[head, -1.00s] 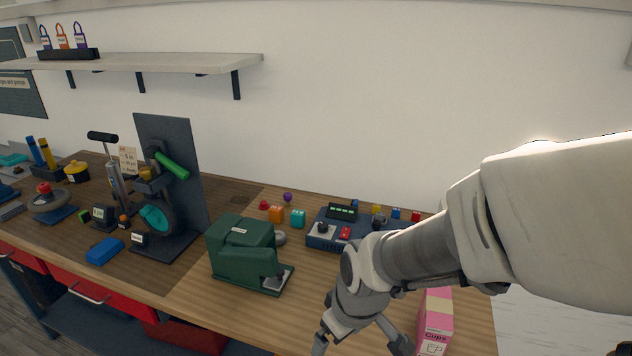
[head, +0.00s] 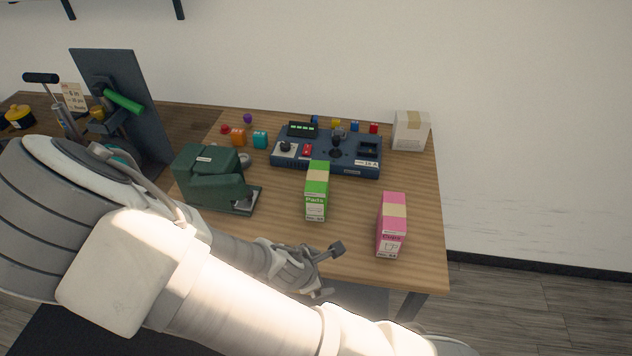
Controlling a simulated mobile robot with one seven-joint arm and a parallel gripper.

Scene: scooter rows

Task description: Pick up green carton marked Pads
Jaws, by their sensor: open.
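The green carton marked Pads (head: 316,198) stands upright on the wooden bench, in front of the blue control box. It has a tan band on top and a white label low on its front. My gripper (head: 328,270) is in front of the carton, nearer the bench's front edge, with its fingers apart and nothing between them. It is clear of the carton. My arm crosses the lower left of the view.
A pink carton (head: 391,228) stands to the right of the green one. A dark green machine (head: 205,180) is at left. The blue control box (head: 345,160), small coloured cubes and a white box (head: 410,131) are behind. Bare bench lies between the cartons.

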